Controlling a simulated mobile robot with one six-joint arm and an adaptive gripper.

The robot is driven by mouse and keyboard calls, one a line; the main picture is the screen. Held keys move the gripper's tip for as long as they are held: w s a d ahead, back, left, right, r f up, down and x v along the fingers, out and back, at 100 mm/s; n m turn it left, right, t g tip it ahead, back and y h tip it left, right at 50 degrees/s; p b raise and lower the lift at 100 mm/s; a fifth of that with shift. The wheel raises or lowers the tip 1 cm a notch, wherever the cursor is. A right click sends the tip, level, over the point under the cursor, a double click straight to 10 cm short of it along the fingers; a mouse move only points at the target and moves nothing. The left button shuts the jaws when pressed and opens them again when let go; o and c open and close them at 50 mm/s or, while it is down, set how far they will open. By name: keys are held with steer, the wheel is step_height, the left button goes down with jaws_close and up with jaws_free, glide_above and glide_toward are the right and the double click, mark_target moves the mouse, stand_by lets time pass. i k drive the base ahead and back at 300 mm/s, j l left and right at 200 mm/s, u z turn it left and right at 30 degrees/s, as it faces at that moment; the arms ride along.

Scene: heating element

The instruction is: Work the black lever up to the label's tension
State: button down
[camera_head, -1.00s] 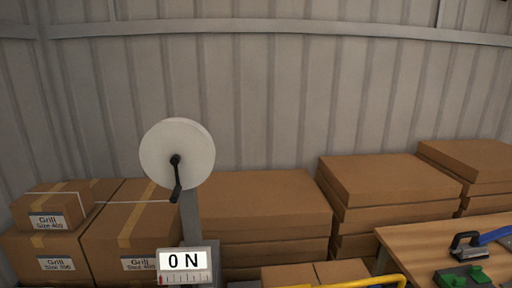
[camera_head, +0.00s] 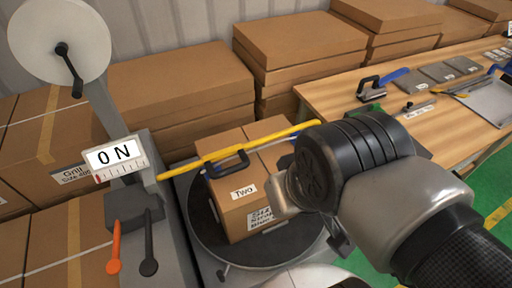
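The black lever (camera_head: 149,250) hangs down from a dark grey block (camera_head: 135,208) at the lower left, beside an orange lever (camera_head: 115,247) that also hangs down. Above them, a force display (camera_head: 113,154) reads "0 N", with its red mark at the left end of the scale. A cardboard box (camera_head: 233,214) stands on a round dark turntable (camera_head: 205,240). It bears a "Two" label (camera_head: 243,191) and a second label (camera_head: 265,217) whose print is too small to read surely. My arm comes in from the right, over the box's right side; my gripper's fingers do not show.
A white strap reel (camera_head: 60,40) with a black crank stands at the upper left. A wooden table (camera_head: 330,105) with tools stands right. Stacked cartons (camera_head: 300,45) line the wall.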

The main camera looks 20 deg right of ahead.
mark_target(149, 267)
steer(key=k+j+u, duration=0.1)
steer(key=u, duration=1.05)
steer(key=k+j, duration=0.05)
